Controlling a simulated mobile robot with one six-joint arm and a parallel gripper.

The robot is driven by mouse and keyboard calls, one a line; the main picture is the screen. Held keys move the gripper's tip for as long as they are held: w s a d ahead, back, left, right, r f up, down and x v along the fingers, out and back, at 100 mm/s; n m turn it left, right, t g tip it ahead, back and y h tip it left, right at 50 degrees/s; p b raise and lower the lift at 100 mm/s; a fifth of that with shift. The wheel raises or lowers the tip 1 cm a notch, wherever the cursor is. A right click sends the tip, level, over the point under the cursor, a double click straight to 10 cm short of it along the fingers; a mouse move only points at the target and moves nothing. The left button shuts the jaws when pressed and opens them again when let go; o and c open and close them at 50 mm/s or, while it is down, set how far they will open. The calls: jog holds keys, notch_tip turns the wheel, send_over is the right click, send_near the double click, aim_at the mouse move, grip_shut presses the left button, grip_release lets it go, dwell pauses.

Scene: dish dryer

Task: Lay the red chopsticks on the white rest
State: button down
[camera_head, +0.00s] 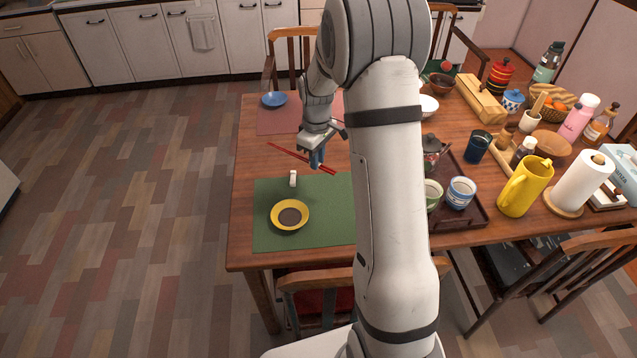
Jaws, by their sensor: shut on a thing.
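The red chopsticks (287,152) are held in my gripper (317,163), which is shut on them near their right end. They slant from upper left to lower right, close to the far edge of the green mat. The white rest (293,178) is a small piece on the green mat (330,222), near its far left part. My gripper is to the right of and beyond the rest, and the chopsticks appear apart from it. How high the chopsticks are above the table is hard to tell. My arm hides the right part of the mat.
A yellow bowl (303,220) with a dark centre sits on the mat, nearer than the rest. A pink mat (272,121) with a blue bowl (273,99) is at the far left. A tray (470,217) with cups and a yellow pitcher (526,187) crowd the right.

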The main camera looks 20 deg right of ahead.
jog(key=w+d+r+n+b, duration=0.1)
jog(key=w+d+n+b, duration=0.2)
jog(key=d+n, duration=0.4)
jog(key=shift+n, duration=0.5)
jog(key=f, duration=0.9)
jog(key=shift+w+a+f, duration=0.15)
jog(key=shift+a+f, duration=0.05)
jog(key=shift+f, duration=0.05)
jog(key=shift+f, duration=0.25)
jog(key=c, duration=1.4)
grip_release()
jog(key=shift+o, duration=0.2)
jog(key=shift+r, duration=0.1)
